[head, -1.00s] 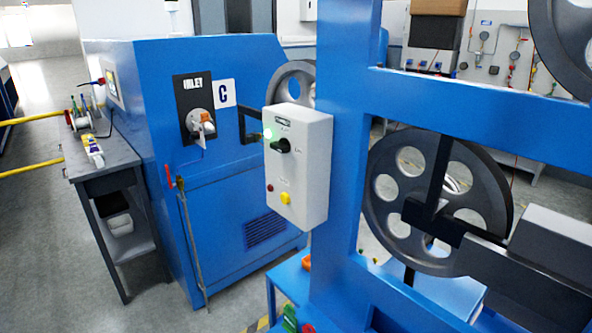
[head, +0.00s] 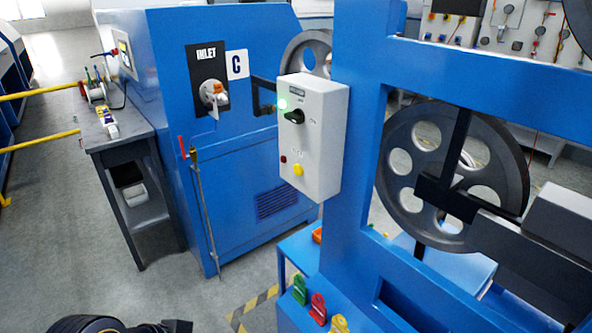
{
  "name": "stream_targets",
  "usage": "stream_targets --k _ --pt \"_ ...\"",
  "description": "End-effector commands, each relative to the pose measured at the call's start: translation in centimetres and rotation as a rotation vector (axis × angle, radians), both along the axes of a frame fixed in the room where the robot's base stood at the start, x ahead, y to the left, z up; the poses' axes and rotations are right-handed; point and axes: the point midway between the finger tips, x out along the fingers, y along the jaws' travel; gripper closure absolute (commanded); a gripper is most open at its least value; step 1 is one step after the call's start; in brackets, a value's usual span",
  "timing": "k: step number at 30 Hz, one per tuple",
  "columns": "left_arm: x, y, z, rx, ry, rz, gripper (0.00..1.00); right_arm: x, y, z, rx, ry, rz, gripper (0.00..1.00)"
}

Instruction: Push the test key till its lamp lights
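The pale grey control box (head: 325,135) is fixed to the blue frame post. On its front, a yellow round key (head: 298,169) sits low, under small lettering too blurred to read surely. A small dark red lamp (head: 283,158) beside it looks unlit. Higher up, a green lamp (head: 283,104) glows beside a black rotary switch (head: 294,117). Nothing touches the box. A dark part of what looks like my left arm (head: 90,325) shows at the bottom left edge. No gripper fingers are visible, and my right gripper is out of view.
A blue cabinet (head: 262,160) marked C stands behind the box, and a grey side table (head: 125,130) with small items stands left. Large dark pulleys (head: 402,165) are on the right. Green, red and yellow tags (head: 318,308) hang at the lower frame.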

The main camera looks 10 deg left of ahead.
Motion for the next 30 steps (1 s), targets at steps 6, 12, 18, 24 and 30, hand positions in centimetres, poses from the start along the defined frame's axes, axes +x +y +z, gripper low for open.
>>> stream_targets --k 6,12,18,24,30 --pt "0.0 0.0 0.0 0.0 0.0 0.0 0.72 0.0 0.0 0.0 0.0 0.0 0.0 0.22" --pt "0.0 0.0 0.0 0.0 0.0 0.0 0.99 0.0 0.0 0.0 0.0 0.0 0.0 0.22" --pt "0.0 0.0 0.0 0.0 0.0 0.0 1.0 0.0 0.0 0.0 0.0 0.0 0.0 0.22" --pt "0.0 0.0 0.0 0.0 0.0 0.0 1.0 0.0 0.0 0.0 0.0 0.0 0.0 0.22" --pt "0.0 0.0 0.0 0.0 0.0 0.0 1.0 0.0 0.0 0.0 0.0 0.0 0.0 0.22"
